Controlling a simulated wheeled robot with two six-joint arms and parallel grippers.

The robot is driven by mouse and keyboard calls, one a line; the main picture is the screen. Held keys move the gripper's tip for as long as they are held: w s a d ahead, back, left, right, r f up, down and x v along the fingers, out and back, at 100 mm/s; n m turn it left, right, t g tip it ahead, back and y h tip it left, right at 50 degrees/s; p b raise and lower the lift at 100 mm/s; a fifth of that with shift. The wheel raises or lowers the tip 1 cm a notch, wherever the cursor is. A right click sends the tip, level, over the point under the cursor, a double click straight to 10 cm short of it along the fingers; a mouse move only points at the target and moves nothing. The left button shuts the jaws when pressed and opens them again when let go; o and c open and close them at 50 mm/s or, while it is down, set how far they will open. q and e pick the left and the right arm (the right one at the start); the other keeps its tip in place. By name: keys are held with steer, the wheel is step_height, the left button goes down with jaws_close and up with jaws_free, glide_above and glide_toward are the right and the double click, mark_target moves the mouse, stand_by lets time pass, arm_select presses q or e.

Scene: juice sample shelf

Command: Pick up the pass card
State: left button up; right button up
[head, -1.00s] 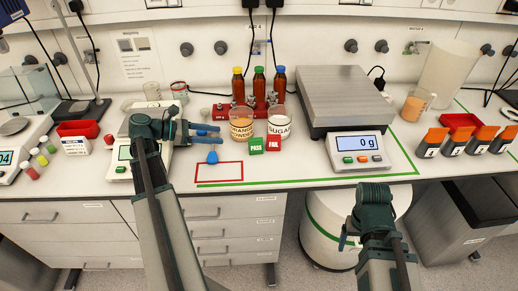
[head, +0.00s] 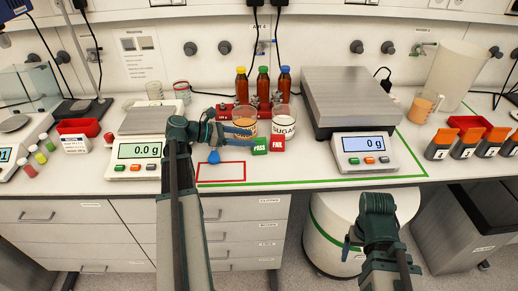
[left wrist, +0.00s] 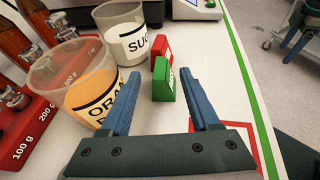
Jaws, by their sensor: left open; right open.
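The green pass card (head: 260,146) stands upright on the bench, left of the red fail card (head: 278,142). In the left wrist view the pass card (left wrist: 164,86) lies ahead between the two open fingers, with the fail card (left wrist: 160,52) just beyond it. My left gripper (head: 251,134) is open, its fingers pointing right towards the pass card; it also shows in the left wrist view (left wrist: 166,100). The fingers look empty, and I cannot tell whether they touch the card. My right gripper (head: 350,245) hangs in front of the bench, away from the cards; its fingers are small in view.
The orange powder beaker (left wrist: 78,82) stands close beside the left finger, and the sugar beaker (head: 284,122) is behind the cards. A large scale (head: 365,143) stands right.

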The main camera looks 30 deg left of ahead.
mark_target(259, 146)
arm_select(q)
steer(key=x, duration=0.2)
steer(key=shift+w+d+f, duration=0.15)
jaws_close()
stand_by(0.4)
